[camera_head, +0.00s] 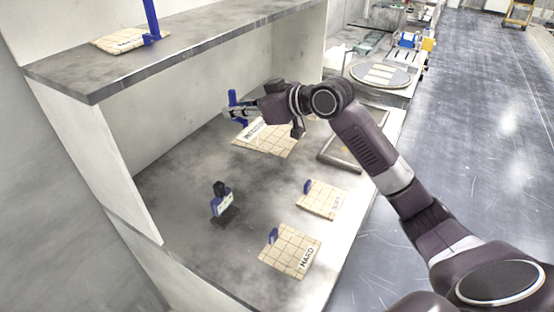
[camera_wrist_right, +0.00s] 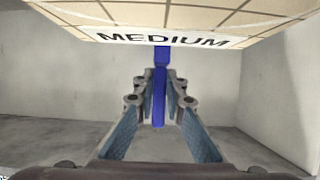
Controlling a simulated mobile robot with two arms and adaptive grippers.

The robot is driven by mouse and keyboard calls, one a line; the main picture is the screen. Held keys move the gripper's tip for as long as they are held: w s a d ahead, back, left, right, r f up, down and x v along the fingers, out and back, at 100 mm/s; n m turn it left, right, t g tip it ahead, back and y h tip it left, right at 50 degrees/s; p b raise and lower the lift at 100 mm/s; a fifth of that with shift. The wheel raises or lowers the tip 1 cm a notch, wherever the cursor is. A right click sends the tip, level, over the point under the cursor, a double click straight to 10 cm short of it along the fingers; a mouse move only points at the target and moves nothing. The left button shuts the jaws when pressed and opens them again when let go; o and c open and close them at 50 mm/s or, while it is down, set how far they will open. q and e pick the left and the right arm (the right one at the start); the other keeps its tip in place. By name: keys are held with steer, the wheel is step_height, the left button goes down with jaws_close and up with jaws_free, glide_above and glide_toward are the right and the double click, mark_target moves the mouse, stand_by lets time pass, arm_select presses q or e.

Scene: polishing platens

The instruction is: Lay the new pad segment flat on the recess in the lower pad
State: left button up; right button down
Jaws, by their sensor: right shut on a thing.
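The cream, grid-lined pad segment marked MEDIUM (camera_head: 276,143) is over the lower shelf surface in the head view. It also fills the top of the right wrist view (camera_wrist_right: 180,18). My right gripper (camera_head: 236,113) is at its far left side, shut on its upright blue handle (camera_wrist_right: 159,95). Whether the segment touches the shelf is unclear. A round grey platen with cream pad pieces (camera_head: 379,75) stands beyond the shelf at upper right. It is small, and I cannot make out a recess there. My left gripper is not in view.
Segments marked SOFT (camera_head: 322,200) and HARD (camera_head: 291,250) lie on the lower shelf (camera_head: 180,178). A small black stand with a blue-edged label (camera_head: 222,203) is left of them. A brown-framed tray (camera_head: 340,158) lies by the shelf edge. Another segment (camera_head: 120,41) is on the upper shelf.

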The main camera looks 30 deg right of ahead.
step_height(320, 180, down, 14)
steer(key=shift+r+p, duration=0.1)
steer(key=shift+p, duration=0.45)
step_height(320, 180, down, 4)
steer(key=shift+f, duration=0.1)
steer(key=shift+f, duration=0.15)
steer(key=c, duration=2)
jaws_free()
steer(key=shift+s, duration=0.1)
steer(key=shift+r, duration=0.2)
